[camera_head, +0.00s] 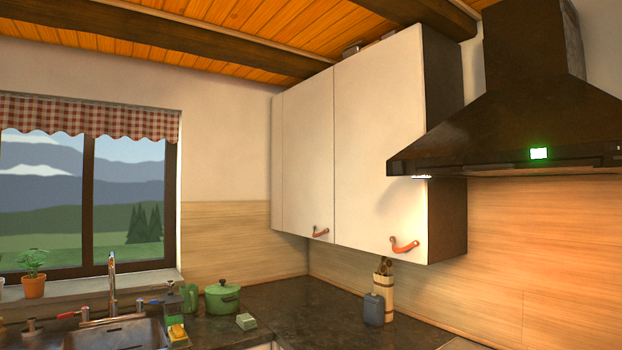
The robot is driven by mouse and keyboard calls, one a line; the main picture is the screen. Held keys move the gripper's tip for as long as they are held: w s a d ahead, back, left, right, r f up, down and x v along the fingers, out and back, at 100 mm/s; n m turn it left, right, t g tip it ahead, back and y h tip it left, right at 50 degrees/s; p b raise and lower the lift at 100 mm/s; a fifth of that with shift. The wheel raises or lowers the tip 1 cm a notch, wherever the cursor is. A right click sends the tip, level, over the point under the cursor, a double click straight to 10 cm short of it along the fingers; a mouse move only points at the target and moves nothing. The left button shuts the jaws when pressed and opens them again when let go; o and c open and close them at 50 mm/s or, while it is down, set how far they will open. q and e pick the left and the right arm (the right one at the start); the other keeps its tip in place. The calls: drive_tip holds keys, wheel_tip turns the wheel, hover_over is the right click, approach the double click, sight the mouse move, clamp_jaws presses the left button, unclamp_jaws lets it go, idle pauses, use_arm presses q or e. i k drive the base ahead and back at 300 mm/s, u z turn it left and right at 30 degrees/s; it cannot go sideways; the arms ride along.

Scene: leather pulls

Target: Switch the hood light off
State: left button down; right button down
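The dark range hood (500,130) hangs on the wall at the right of the head view. The hood light (422,177) shows as a bright spot under the hood's left end, and the wood panelling below is lit warmly. Neither of my grippers is in view.
White wall cabinets (378,140) with orange leather pulls (404,246) hang shut just left of the hood. Below, a dark worktop (290,318) carries a green pot (222,298), a utensil holder (384,296) and a grey container (373,310). A sink (118,335) lies under the window.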

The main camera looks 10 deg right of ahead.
sight(398, 166)
drive_tip(key=u, duration=0.05)
drive_tip(key=i, duration=1.3)
drive_tip(key=z, duration=0.7)
